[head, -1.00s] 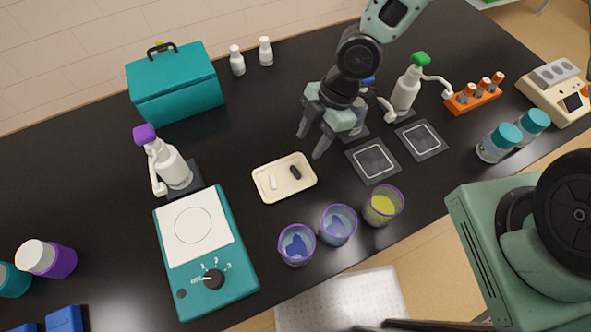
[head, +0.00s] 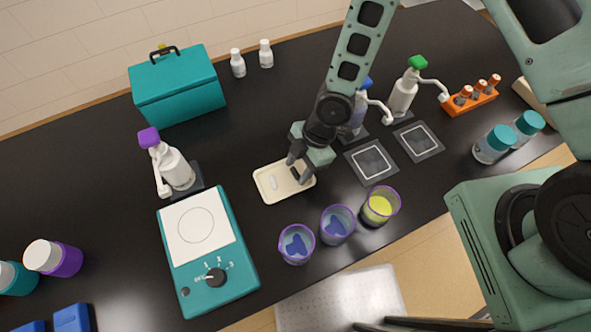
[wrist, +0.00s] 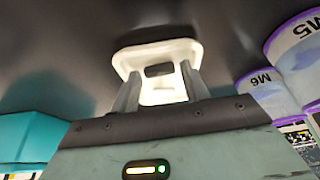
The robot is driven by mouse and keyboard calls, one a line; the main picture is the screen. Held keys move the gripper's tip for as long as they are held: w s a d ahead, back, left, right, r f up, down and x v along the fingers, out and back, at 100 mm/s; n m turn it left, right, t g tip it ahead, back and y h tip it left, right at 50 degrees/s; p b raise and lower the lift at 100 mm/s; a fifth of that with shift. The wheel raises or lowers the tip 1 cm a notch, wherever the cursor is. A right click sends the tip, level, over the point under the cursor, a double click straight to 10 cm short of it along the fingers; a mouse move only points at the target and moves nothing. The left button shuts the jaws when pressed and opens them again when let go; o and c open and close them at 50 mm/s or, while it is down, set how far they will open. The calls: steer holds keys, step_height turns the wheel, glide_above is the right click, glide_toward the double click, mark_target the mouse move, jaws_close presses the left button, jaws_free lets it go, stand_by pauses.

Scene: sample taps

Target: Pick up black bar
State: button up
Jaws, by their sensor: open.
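The black bar (wrist: 158,70) lies in a shallow cream tray (wrist: 122,62), between my two fingers in the wrist view. In the head view the black bar (head: 295,173) is partly hidden by my fingers at the right side of the tray (head: 268,198). My gripper (head: 298,171) is open, pointing down over the tray, with one finger on each side of the bar. It also shows in the wrist view (wrist: 160,75). Whether the fingertips touch the tray floor I cannot tell.
A small white bar (head: 273,183) lies in the tray's left half. Several purple-rimmed cups (head: 338,224) stand in front. A teal stirring plate (head: 245,272) is on the left. Pump bottles (head: 404,92) stand behind right. Black bench is clear behind the tray.

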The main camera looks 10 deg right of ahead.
steer(key=shift+c, duration=0.3)
steer(key=c, duration=0.7)
steer(key=shift+r, duration=0.15)
